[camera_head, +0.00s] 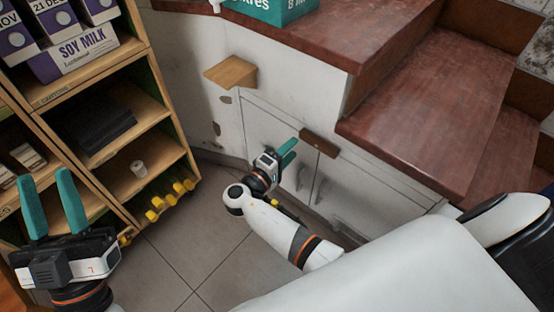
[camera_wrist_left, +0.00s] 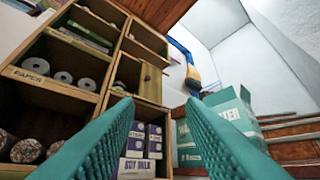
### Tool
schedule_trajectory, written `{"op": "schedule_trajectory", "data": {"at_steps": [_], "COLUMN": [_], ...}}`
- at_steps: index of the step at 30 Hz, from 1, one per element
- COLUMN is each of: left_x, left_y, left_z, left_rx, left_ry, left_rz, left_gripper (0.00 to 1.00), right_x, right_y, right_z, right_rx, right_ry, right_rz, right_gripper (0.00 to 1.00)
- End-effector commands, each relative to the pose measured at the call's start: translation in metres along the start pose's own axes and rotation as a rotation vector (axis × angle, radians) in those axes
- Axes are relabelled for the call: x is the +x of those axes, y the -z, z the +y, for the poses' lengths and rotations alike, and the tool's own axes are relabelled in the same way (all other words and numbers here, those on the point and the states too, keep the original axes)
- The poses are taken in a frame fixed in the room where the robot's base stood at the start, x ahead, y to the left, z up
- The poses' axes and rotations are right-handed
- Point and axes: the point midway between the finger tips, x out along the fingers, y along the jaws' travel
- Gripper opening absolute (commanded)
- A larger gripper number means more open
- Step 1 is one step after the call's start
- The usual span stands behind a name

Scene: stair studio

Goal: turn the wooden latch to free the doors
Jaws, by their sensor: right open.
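The wooden latch (camera_head: 319,143) is a dark brown bar across the top of the white doors (camera_head: 290,130) under the stairs. It lies slanted, running down to the right. My right gripper (camera_head: 294,149) is just left of the latch, its teal fingers apart and pointing toward it. I cannot tell whether a finger touches the latch. My left gripper (camera_head: 48,178) is far to the left, in front of the shelf, open and empty. Its two teal fingers also show apart in the left wrist view (camera_wrist_left: 160,104).
A wooden block (camera_head: 231,72) juts from the white wall. Red-brown stair treads (camera_head: 420,120) overhang the doors at right. The tiled floor (camera_head: 190,250) is clear.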

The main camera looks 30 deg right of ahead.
Motion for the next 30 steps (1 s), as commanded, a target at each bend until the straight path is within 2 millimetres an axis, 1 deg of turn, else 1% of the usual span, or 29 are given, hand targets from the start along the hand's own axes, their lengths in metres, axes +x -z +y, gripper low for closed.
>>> {"op": "schedule_trajectory", "data": {"at_steps": [1,3,6,10,15,30], "left_x": [0.002,0.001,0.0,-0.001,-0.002,-0.002], "left_y": [0.005,0.014,0.024,0.031,0.035,0.034], "left_z": [0.001,0.002,0.004,0.004,0.005,0.005], "left_rx": [0.003,0.006,0.009,0.011,0.012,0.012], "left_ry": [-0.002,-0.004,-0.006,-0.008,-0.009,-0.009], "left_rz": [0.045,0.101,0.165,0.213,0.234,0.231], "left_gripper": [0.36,0.36,0.36,0.36,0.36,0.36], "right_x": [-0.013,-0.027,-0.043,-0.057,-0.062,-0.061], "right_y": [0.0,0.0,0.0,0.0,0.0,0.0], "right_z": [-0.001,-0.001,-0.001,0.0,0.0,0.001], "right_rx": [-0.001,0.0,0.0,0.001,0.001,0.002], "right_ry": [-0.004,-0.003,-0.002,-0.002,0.0,-0.008], "right_rz": [-0.001,-0.001,-0.001,0.0,0.0,-0.005], "right_gripper": [0.47,0.47,0.47,0.47,0.47,0.47]}}
